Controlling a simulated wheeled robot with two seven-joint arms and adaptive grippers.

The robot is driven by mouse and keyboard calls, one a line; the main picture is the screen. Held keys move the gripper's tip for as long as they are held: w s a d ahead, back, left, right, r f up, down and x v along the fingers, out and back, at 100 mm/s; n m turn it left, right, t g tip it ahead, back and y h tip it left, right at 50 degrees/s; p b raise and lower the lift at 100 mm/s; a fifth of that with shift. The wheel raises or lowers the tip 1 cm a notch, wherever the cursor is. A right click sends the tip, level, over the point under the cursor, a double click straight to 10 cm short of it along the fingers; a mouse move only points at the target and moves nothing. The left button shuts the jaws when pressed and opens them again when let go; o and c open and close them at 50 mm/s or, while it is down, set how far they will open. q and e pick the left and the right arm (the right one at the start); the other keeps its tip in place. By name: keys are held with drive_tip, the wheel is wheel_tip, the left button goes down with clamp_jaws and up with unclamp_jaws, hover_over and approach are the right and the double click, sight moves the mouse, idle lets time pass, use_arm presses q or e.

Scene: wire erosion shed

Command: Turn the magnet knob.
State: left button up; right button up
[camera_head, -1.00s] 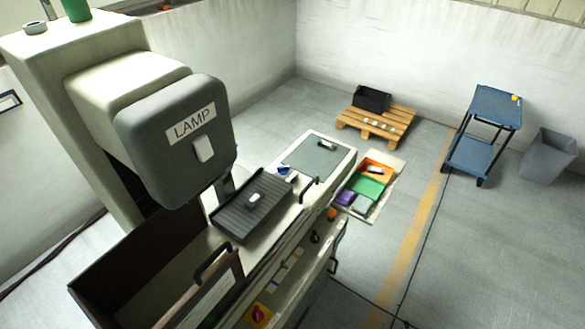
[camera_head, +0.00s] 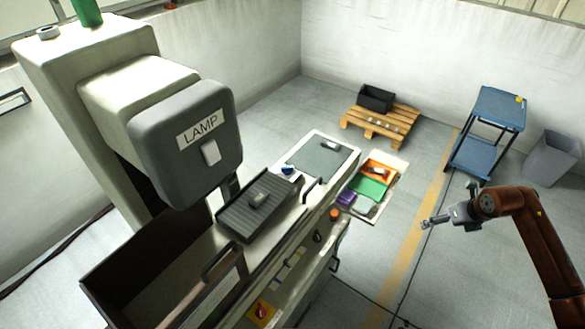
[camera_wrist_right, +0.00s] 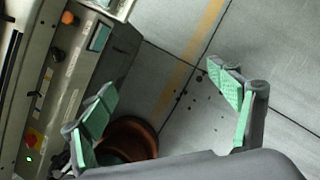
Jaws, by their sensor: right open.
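The machine's front panel carries a red knob on a yellow plate (camera_head: 262,311), a small black knob (camera_head: 317,237) and an orange button (camera_head: 334,214). No label shows which one is the magnet knob. The wrist view shows the red knob on its yellow plate (camera_wrist_right: 34,138) at lower left, the black knob (camera_wrist_right: 57,54) and the orange button (camera_wrist_right: 68,18). A dark ribbed plate (camera_head: 240,214) with a small grey block on it lies on the machine top. My right gripper (camera_head: 428,222) is open and empty over the floor, right of the panel and apart from it. My left gripper is out of view.
The lamp housing (camera_head: 190,145) overhangs the machine at left. A pallet (camera_head: 381,128), blue cart (camera_head: 500,107) and grey bin (camera_head: 553,158) stand behind.

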drive_tip(key=shift+d+r, duration=0.2)
drive_tip(key=shift+d, duration=0.1)
